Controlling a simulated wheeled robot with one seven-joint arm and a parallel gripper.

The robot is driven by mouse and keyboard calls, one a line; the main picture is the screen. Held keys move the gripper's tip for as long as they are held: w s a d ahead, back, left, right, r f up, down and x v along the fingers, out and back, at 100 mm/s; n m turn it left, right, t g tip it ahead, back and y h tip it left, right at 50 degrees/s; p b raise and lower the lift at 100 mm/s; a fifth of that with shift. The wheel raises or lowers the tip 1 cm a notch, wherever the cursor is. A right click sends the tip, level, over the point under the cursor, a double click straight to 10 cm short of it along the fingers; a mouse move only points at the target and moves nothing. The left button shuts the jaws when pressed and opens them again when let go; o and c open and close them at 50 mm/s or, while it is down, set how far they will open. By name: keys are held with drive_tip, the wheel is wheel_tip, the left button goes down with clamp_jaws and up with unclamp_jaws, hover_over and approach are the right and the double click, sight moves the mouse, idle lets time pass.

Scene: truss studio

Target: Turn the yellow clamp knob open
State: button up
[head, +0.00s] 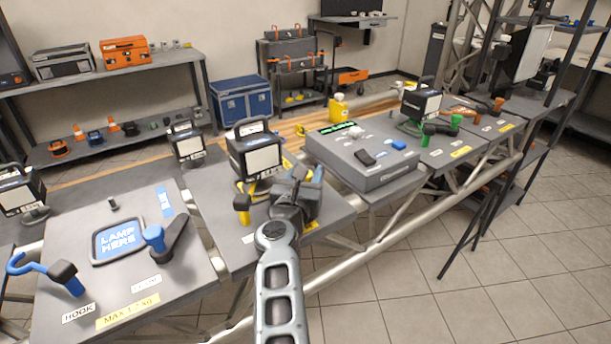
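The yellow-marked station is a grey panel (208,185) with a boxy work lamp (256,150) on it. A yellow upright part (242,203) stands in front of the lamp, left of my gripper. Another bit of yellow (288,160) shows just behind my gripper. I cannot tell which of these belongs to the clamp knob. My gripper (299,183) is over the right part of this panel and covers what lies beneath it. Its fingers point away from me, and their gap and any contact are too small and hidden to make out.
At left, a panel has a blue hook (40,268), a blue knob (153,238) and a "LAMP HERE" pad (118,240). A grey case (362,160) stands right of my gripper. A green knob (456,120) and orange knob (497,104) are farther right. Tiled floor is clear in front.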

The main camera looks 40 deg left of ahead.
drive_tip(key=shift+o, duration=1.1)
drive_tip(key=shift+r, duration=0.25)
drive_tip(key=shift+f, duration=0.1)
drive_tip(key=shift+s, duration=0.1)
drive_tip(key=shift+p+v, duration=1.6)
drive_tip(key=shift+v, duration=2.2)
